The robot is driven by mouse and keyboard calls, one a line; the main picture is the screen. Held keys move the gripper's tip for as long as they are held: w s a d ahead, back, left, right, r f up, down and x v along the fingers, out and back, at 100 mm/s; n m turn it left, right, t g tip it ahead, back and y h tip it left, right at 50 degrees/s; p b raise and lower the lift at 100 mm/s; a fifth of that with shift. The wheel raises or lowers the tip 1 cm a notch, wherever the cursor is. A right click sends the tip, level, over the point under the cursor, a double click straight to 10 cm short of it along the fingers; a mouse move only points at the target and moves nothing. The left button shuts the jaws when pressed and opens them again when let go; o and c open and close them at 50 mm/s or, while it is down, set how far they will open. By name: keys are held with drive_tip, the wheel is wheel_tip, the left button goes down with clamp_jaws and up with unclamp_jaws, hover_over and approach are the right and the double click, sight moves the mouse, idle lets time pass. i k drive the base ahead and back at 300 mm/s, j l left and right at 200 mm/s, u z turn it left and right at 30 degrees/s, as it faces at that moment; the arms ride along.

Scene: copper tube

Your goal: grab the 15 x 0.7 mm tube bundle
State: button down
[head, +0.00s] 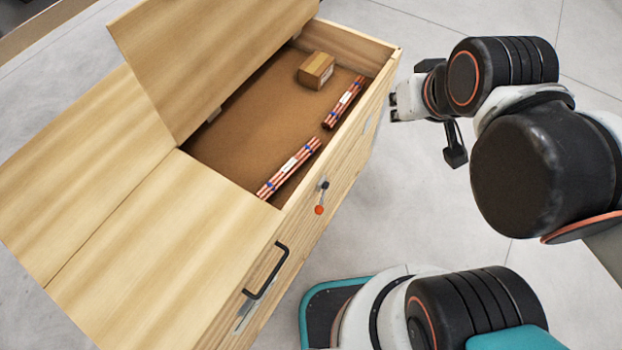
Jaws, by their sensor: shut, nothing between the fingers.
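Two copper tube bundles lie in the open part of a wooden chest (336,38). The nearer bundle (274,183) has blue bands and a white label and lies along the front wall. The farther bundle (331,120) lies along the same wall, toward the back right. The label print is too small to read, so I cannot tell which is 15 x 0.7 mm. My gripper (393,107) is outside the chest, just right of its front wall. It is shut and empty, apart from both bundles.
A small cardboard box (315,70) sits in the chest's far corner. A raised wooden lid (200,55) stands over the left side. A closed lid (150,230) covers the near part. A latch with a red knob (319,210) and a black handle (266,272) project from the front.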

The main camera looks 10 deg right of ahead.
sight(301, 157)
drive_tip(key=i+j+u, duration=0.1)
drive_tip(key=u, duration=0.2)
drive_tip(key=i+l+u, duration=0.2)
drive_tip(key=u, duration=0.3)
drive_tip(key=i+l+u, duration=0.1)
drive_tip(key=l+u, duration=0.4)
drive_tip(key=i+l+u, duration=0.2)
drive_tip(key=l, duration=0.8)
drive_tip(key=l+u, duration=0.2)
drive_tip(key=l, duration=0.8)
drive_tip(key=l+u, duration=0.2)
drive_tip(key=u, duration=1.15)
drive_tip(key=k+l+u, duration=0.25)
drive_tip(key=l, duration=0.2)
drive_tip(key=k+l+u, duration=0.25)
drive_tip(key=k+l, duration=0.15)
